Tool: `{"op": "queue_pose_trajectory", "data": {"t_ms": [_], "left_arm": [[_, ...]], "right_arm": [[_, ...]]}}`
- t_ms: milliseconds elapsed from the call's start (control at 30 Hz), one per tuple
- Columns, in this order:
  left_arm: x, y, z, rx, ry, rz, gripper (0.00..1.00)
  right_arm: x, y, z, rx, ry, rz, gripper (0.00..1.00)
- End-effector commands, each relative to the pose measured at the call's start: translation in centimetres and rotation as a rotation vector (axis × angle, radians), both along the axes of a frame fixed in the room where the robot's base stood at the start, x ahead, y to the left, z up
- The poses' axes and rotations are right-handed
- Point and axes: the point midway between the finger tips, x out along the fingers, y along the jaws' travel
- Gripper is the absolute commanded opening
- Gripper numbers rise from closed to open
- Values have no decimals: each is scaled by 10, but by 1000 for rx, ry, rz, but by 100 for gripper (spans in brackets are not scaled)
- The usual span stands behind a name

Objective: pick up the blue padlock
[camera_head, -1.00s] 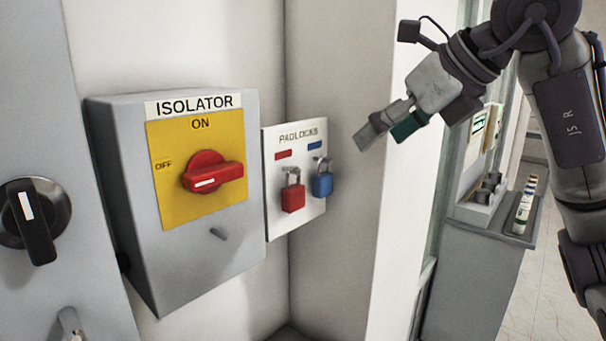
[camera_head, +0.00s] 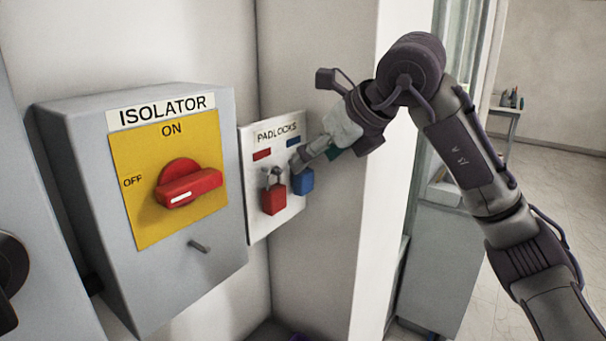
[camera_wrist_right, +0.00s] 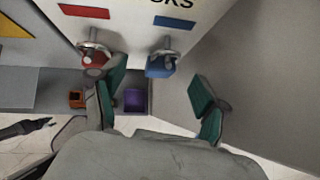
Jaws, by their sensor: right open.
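The blue padlock (camera_head: 303,181) hangs at the right of the white padlocks board (camera_head: 290,213), under a blue label. It also shows in the right wrist view (camera_wrist_right: 160,66), hanging by its shackle. My right gripper (camera_head: 316,156) is open and empty, close in front of the board. In the wrist view its green-padded fingers (camera_wrist_right: 157,85) spread to either side below the blue padlock, the left finger near the red padlock (camera_wrist_right: 95,58). In the head view a finger partly covers the blue padlock's top. I cannot tell if it touches.
The red padlock (camera_head: 274,198) hangs just left of the blue one. The isolator box (camera_head: 222,235) with its red handle (camera_head: 188,186) stands out left of the board. A wall corner is close on the right. A purple box (camera_wrist_right: 135,98) lies lower down.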

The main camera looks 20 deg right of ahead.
Motion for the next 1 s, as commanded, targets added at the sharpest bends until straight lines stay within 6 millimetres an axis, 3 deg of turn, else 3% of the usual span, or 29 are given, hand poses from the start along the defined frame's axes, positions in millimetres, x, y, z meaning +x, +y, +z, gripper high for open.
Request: {"op": "queue_pose_trajectory", "data": {"t_ms": [100,300,533,933,1000], "left_arm": [[10,1,20,0,-17,-1,40],[6,3,24,3,-11,-1,40],[-1,5,22,5,0,-1,40],[-3,6,22,7,3,1,40],[-3,6,22,7,3,1,40]], "right_arm": [[13,3,-11,-1,7,1,74],[25,10,-27,0,2,1,74],[26,10,-29,0,1,1,74],[25,9,-29,0,1,0,7],[25,9,-28,0,1,0,6]]}}
